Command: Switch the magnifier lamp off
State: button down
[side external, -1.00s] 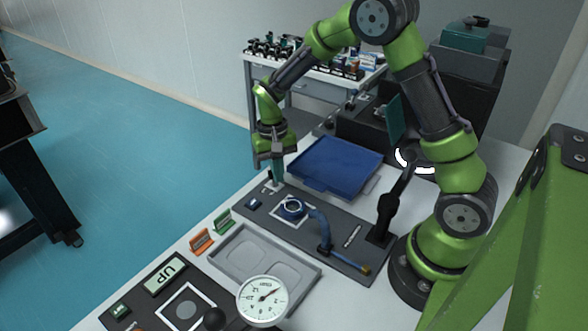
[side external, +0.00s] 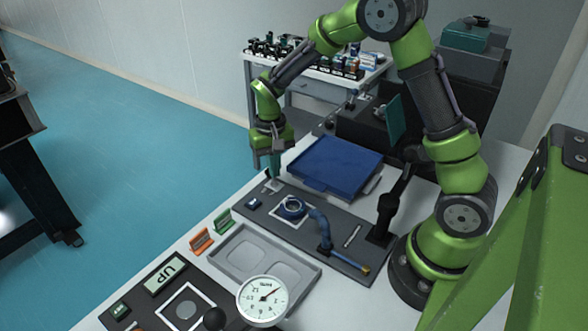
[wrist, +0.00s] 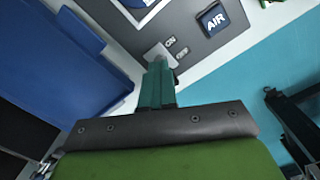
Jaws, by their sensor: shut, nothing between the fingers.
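The magnifier lamp (side external: 385,215) has a black stand and a jointed arm at the right end of the dark panel. Its head is largely hidden by my arm, and no lit white ring shows there. A small switch plate (side external: 272,186) sits at the panel's far left end. In the wrist view the plate (wrist: 157,54) shows beside ON and OFF labels, its lever hidden by my fingers. My gripper (side external: 273,176) is shut and empty, pointing down just above the switch. In the wrist view its teal fingers (wrist: 157,78) cover part of the plate; I cannot tell whether they touch it.
A blue tray (side external: 335,165) lies right beside my gripper.

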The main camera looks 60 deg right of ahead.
jog(key=shift+t, duration=0.3)
jog(key=shift+w+d+r, duration=0.1)
jog(key=shift+w+r, duration=0.05)
jog(key=shift+r, duration=1.15)
jog(key=shift+w+d+r, duration=0.1)
jog(key=shift+r, duration=1.2)
